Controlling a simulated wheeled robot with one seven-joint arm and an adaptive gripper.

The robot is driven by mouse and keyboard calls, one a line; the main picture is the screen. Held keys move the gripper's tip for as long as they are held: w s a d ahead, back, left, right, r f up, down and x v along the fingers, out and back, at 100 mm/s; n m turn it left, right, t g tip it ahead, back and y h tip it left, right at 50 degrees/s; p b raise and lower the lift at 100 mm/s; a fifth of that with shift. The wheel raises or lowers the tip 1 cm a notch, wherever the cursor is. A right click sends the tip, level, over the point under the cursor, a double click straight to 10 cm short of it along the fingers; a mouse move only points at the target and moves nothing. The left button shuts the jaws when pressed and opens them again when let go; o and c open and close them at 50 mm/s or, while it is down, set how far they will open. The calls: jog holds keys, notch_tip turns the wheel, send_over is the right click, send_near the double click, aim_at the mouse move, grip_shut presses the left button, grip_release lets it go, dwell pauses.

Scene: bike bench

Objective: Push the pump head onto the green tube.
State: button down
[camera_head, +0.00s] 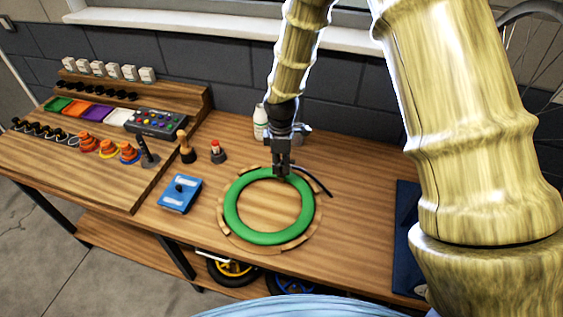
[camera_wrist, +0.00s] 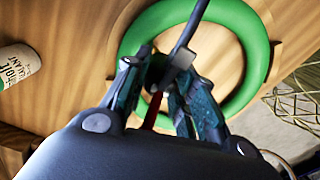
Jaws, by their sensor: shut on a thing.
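The green tube (camera_head: 231,210) is a thick ring lying flat on the bench inside a ring of wooden pieces (camera_head: 298,243). It also shows in the wrist view (camera_wrist: 250,38). My gripper (camera_head: 282,171) points down at the tube's far edge. In the wrist view my gripper (camera_wrist: 160,72) is shut on the pump head (camera_wrist: 179,62), a small dark grey piece with a black hose. The hose (camera_head: 317,183) trails to the right of my gripper. A red part (camera_wrist: 151,112) shows between the fingers. The tube's valve is not clear, and I cannot tell whether the head touches it.
A white bottle (camera_head: 260,122) stands behind my gripper, near the wall. A blue box (camera_head: 180,194), a red-topped item (camera_head: 217,152) and a wooden-handled tool (camera_head: 186,149) stand left of the tube. A dark blue cloth (camera_head: 402,245) lies at right.

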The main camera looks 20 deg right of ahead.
jog(key=shift+f, duration=0.45)
jog(key=c, duration=1.1)
grip_release()
jog(key=shift+r, duration=0.1)
notch_tip(320, 180, up, 12)
jog(key=shift+f, duration=0.1)
